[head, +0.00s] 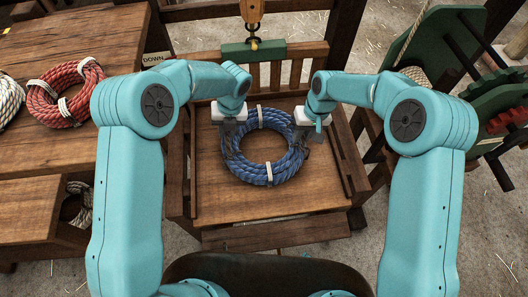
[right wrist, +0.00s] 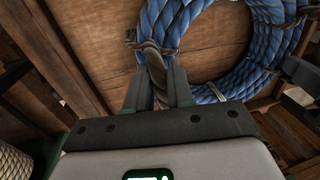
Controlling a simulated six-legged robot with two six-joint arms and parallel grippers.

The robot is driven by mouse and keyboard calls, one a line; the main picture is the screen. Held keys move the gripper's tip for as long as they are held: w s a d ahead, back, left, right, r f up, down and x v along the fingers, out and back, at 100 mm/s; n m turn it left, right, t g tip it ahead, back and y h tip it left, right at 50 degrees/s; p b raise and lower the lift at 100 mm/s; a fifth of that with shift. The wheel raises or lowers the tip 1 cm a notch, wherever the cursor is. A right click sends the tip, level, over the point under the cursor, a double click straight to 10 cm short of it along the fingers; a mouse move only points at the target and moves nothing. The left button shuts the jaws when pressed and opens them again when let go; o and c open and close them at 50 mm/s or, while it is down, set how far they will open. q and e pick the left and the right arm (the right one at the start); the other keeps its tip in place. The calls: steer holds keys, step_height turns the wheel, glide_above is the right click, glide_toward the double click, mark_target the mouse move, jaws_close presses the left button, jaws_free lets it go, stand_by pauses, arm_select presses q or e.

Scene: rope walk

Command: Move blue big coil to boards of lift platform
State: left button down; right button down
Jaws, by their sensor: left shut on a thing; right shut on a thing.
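The blue big coil (head: 262,174) has white ties and lies flat over the boards (head: 220,206) of the lift platform. I cannot tell whether it rests on them or hangs just above. My left gripper (head: 232,142) is shut on the coil's upper left side. My right gripper (head: 302,136) is shut on its upper right side. In the right wrist view the right gripper's fingers (right wrist: 158,92) close around a dark brown loop (right wrist: 153,62) at the blue rope (right wrist: 172,22). The fingertips are partly hidden in the head view.
The platform has a slatted back (head: 284,75) and side rails. A hook (head: 253,30) hangs above a green block (head: 253,50). A wooden table (head: 100,35) at left holds a red coil (head: 62,95) and a white coil (head: 8,98). Green machinery (head: 445,50) stands at right.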

arm_select(q)
steer(key=c, duration=1.4)
jaws_free()
steer(key=shift+a+f, duration=0.1)
steer(key=shift+f, duration=0.2)
arm_select(e)
steer(key=c, duration=1.4)
jaws_free()
steer(key=shift+d+f, duration=0.1)
steer(key=shift+f, duration=0.2)
arm_select(q)
steer(key=o, duration=0.4)
steer(key=shift+r, duration=0.1)
arm_select(e)
steer(key=o, duration=0.4)
steer(key=shift+r, duration=0.1)
steer(key=shift+r, duration=0.4)
arm_select(q)
step_height(320, 180, up, 12)
steer(key=d, duration=0.2)
steer(key=shift+w+d, duration=0.2)
steer(key=shift+d, duration=0.05)
arm_select(e)
step_height(320, 180, up, 11)
steer(key=d, duration=0.2)
steer(key=shift+w, duration=0.25)
steer(key=shift+d, duration=0.1)
